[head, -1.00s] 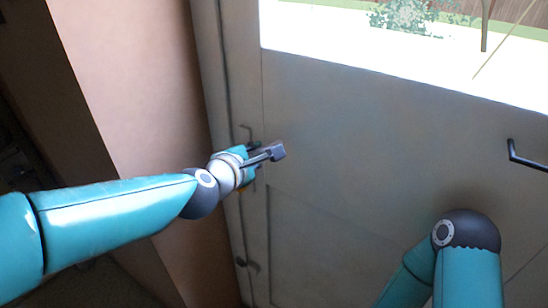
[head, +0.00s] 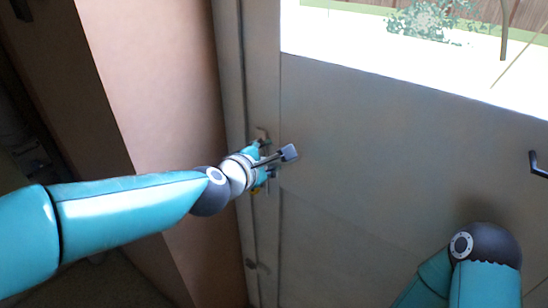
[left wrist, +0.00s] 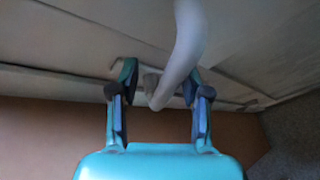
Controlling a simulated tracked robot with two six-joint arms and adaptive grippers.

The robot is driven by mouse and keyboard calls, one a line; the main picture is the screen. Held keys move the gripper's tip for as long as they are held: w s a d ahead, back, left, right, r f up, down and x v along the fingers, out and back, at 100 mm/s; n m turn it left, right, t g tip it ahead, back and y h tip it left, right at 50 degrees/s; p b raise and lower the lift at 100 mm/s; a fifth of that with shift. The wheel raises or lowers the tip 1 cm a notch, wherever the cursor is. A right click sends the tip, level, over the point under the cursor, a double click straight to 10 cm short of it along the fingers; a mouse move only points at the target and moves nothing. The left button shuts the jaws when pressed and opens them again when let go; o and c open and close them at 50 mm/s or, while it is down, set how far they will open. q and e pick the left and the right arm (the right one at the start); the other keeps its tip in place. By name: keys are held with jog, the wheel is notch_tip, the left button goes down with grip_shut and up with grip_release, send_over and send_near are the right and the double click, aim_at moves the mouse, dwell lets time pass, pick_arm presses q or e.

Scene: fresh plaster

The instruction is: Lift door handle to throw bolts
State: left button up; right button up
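The pale door (head: 400,130) fills the middle and right of the head view. In the left wrist view, a pale curved door handle (left wrist: 187,45) runs down between the two fingers of my left gripper (left wrist: 160,80). The fingers stand apart on either side of it; the right finger looks close to it, and a gap shows on the left. I cannot tell whether they touch. In the head view my left gripper (head: 278,163) is at the door's left edge and hides most of the handle. My right gripper is out of view; only part of my right arm shows.
A black handle (head: 538,165) sticks out at the right edge of the head view. A window (head: 400,40) is above the door panel. A pinkish wall (head: 150,90) stands left of the frame. A small fitting (head: 258,265) is low on the door's edge.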

pick_arm(q)
jog(key=shift+r, duration=0.1)
jog(key=v, duration=1.1)
jog(key=shift+s, duration=0.45)
jog(key=shift+a, duration=0.15)
jog(key=a+f+m+g+y+p, duration=0.1)
jog(key=a+f+g+y, duration=0.2)
jog(key=f, duration=1.1)
jog(key=a+f+g+y+p, duration=0.1)
jog(key=a+f+g, duration=0.35)
jog(key=f, duration=1.05)
jog(key=s+a+f+m+g+p, duration=0.1)
jog(key=s+f+m, duration=0.2)
jog(key=s+f, duration=0.25)
jog(key=s+a+f+m+g, duration=0.2)
jog(key=s+f, duration=0.3)
jog(key=f, duration=0.2)
jog(key=s+d+f+m+g+h, duration=0.1)
jog(key=s+d+f+m, duration=0.3)
jog(key=s+m, duration=0.4)
jog(key=m+h, duration=0.1)
jog(key=m, duration=0.2)
jog(key=shift+s+d+f+m, duration=0.3)
jog(key=shift+d+m, duration=0.05)
jog(key=shift+m, duration=0.05)
